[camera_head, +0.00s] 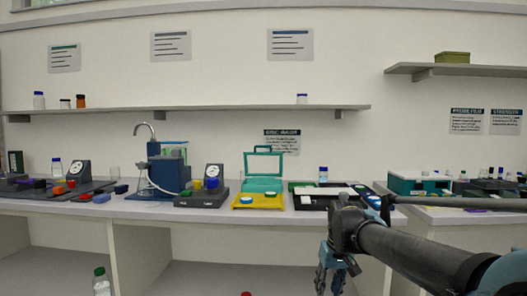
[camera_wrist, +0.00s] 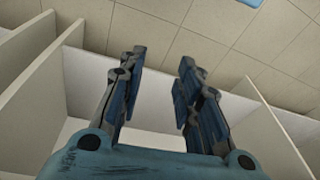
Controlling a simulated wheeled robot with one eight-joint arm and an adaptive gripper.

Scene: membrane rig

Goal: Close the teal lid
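A teal framed lid (camera_head: 264,165) stands raised, roughly upright, at the back of a yellow tray (camera_head: 258,207) on the bench. Several small round pieces with blue or white tops sit in or on the tray. My gripper (camera_head: 336,281) hangs below bench height, in front of the bench and to the right of the tray. In the wrist view my gripper (camera_wrist: 161,60) has its two fingers apart with nothing between them. The wrist view shows neither the lid nor the tray.
A dark rack with white plates (camera_head: 325,193) stands right of the tray, and a dark block with a gauge (camera_head: 203,195) stands left. A blue machine with a tap (camera_head: 168,170) is farther left. A teal-and-white box (camera_head: 418,184) sits at the right. A shelf (camera_head: 200,110) runs above.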

